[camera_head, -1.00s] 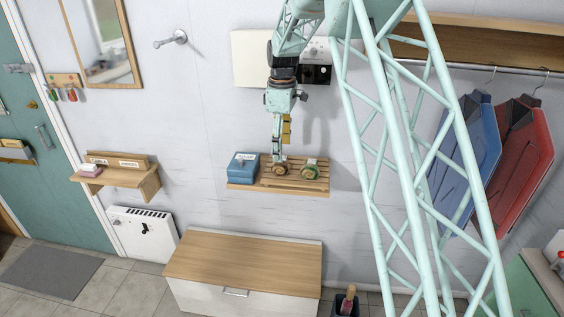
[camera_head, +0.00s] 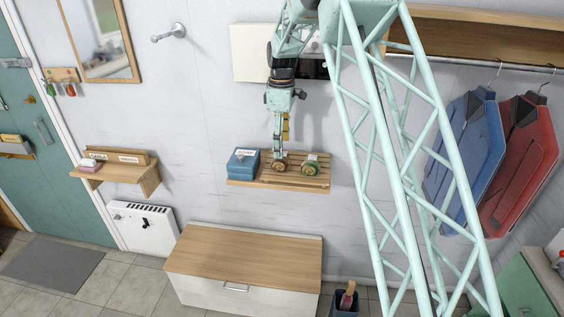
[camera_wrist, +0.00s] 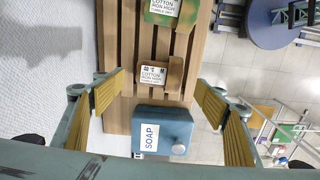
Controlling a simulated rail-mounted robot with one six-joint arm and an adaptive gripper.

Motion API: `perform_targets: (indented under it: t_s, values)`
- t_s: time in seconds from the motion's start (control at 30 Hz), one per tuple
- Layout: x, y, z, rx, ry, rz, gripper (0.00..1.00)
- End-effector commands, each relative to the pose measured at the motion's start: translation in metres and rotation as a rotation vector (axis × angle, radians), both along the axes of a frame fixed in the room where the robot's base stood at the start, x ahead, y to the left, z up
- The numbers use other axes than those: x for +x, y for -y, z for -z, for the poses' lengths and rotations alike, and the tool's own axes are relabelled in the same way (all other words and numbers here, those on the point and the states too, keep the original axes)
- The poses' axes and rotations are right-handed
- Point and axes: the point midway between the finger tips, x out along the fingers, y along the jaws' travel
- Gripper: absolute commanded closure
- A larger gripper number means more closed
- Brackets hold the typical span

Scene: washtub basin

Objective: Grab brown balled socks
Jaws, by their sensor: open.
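The brown balled socks (camera_head: 280,167) sit on the slatted wooden shelf (camera_head: 318,188), between a blue box and a green bundle. In the wrist view the brown socks (camera_wrist: 173,74) carry a white care label reading "cotton iron high". My gripper (camera_head: 278,153) points down right at the brown socks, its fingers partly overlapping them in the head view. In the wrist view my gripper (camera_wrist: 161,82) is open, with a yellow-padded finger on each side of the socks. The socks appear between the fingertips, with no clear contact. I cannot tell the exact height left between them.
The blue soap box (camera_head: 243,167) stands close to the left of the socks; it also shows in the wrist view (camera_wrist: 178,125). The green labelled bundle (camera_head: 311,168) lies to the right. A wooden-topped cabinet (camera_head: 245,252) stands below the shelf.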

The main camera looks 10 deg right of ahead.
Motion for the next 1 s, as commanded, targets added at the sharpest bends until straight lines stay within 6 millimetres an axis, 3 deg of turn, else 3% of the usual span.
perform_targets:
  t_s: [0.3, 0.77, 1.0]
  values:
    - [0.000, 0.000, 0.020, 0.000, 0.000, 0.000, 0.34]
    - [0.000, 0.000, 0.024, 0.000, -0.001, 0.000, 0.34]
    - [-0.001, 0.001, 0.045, 0.000, -0.003, 0.000, 0.34]
